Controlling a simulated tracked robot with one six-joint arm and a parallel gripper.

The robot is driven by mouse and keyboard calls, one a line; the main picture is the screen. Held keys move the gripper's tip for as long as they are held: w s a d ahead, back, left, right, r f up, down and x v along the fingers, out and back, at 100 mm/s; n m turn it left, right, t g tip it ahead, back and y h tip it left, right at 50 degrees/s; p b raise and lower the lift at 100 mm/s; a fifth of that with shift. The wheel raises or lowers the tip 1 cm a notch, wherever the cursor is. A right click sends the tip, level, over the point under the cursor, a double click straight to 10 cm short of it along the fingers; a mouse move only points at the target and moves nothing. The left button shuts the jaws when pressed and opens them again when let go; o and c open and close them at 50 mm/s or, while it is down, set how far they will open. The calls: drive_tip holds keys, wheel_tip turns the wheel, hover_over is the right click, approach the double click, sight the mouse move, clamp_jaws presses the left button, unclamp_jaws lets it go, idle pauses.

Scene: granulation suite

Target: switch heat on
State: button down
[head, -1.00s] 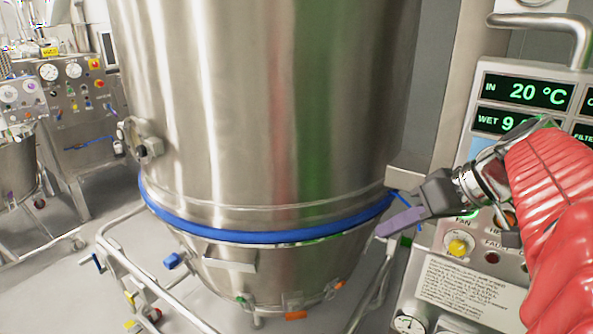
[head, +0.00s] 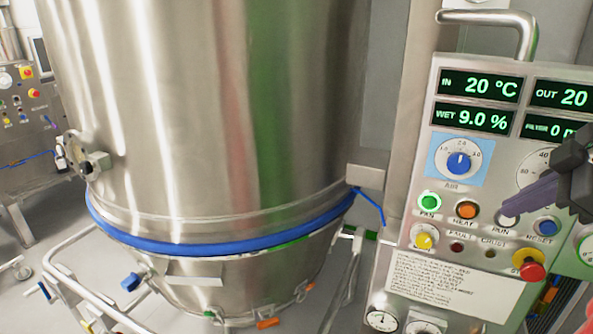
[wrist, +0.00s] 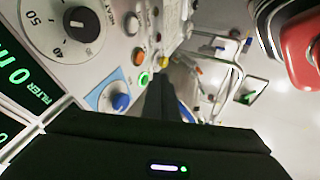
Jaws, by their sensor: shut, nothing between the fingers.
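The control panel (head: 455,165) stands at the right in the head view. Its orange heat button (head: 467,210) sits between the green fan button (head: 429,201) and the white run button (head: 508,220). The orange button also shows in the wrist view (wrist: 138,56), beside the green one. My gripper (head: 504,207) is shut and empty. In the head view its tip appears right of the heat button, over or near the run button; I cannot tell whether it touches the panel. Its dark fingers show in the wrist view (wrist: 160,85).
A blue air knob (head: 458,163) is above the buttons. A blue reset button (head: 546,227), a yellow knob (head: 424,238) and a red stop button (head: 531,271) are close by. A large steel vessel (head: 215,110) with a blue band fills the left.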

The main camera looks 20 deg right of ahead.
sight(470, 209)
drive_tip(key=shift+w+d+f, duration=0.45)
drive_tip(key=shift+w+f, duration=0.9)
drive_tip(key=shift+w, duration=0.2)
drive_tip(key=shift+w+d+f, duration=0.45)
drive_tip(key=shift+w+f, duration=0.85)
drive_tip(key=shift+w, duration=0.2)
drive_tip(key=shift+w+d+f, duration=0.45)
drive_tip(key=shift+w+f, duration=0.9)
drive_tip(key=shift+w, duration=0.2)
drive_tip(key=shift+w+d, duration=0.6)
drive_tip(key=shift+r, duration=0.1)
